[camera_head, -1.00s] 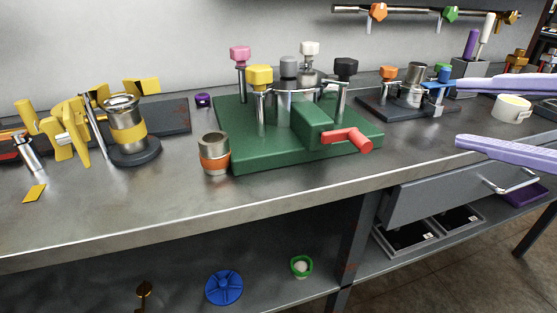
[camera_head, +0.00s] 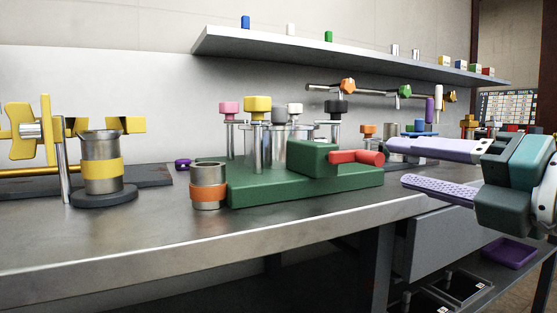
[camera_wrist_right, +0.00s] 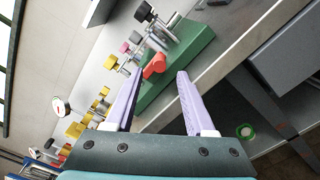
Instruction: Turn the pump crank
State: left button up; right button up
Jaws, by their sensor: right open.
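The pump stands on a green base (camera_head: 300,190) on the metal workbench. Its red crank (camera_head: 358,157) sticks out to the right from the green housing (camera_head: 312,158). My right gripper (camera_head: 397,163) is open and empty just right of the crank, its two pale purple fingers pointing left towards it. In the right wrist view, the red crank (camera_wrist_right: 154,66) shows between and beyond the open fingers of my right gripper (camera_wrist_right: 162,75). I cannot tell that either finger touches it. My left gripper is not in view.
A steel cup with an orange band (camera_head: 208,186) stands at the base's left front corner. A yellow-banded cylinder (camera_head: 102,165) stands farther left. Knobbed posts (camera_head: 257,105) rise behind the crank. The bench front (camera_head: 200,238) is clear.

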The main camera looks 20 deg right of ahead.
aim_at(386, 161)
jog(key=w, duration=0.5)
jog(key=shift+w+a, duration=0.25)
jog(key=shift+w, duration=0.1)
grip_shut()
dwell(0.3)
